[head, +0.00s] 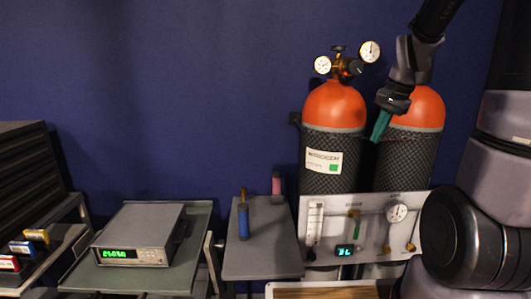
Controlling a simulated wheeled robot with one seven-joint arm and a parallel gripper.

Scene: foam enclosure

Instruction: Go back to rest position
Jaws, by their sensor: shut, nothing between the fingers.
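My gripper (380,126) hangs from my arm at the upper right, pointing down, its green fingers closed together with nothing seen between them. It is in front of two gas cylinders, overlapping the gap between the left cylinder (333,150) and the right cylinder (424,108). Both have orange tops and dark mesh sleeves. Whether the gripper touches them cannot be told from this one view.
A white gauge panel (380,212) stands below the cylinders. A grey shelf (262,262) holds a blue-handled tool (243,218) and a pink-handled one (276,184). A meter with green digits (140,236) sits on a tray to the left. The dark blue wall is bare at upper left.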

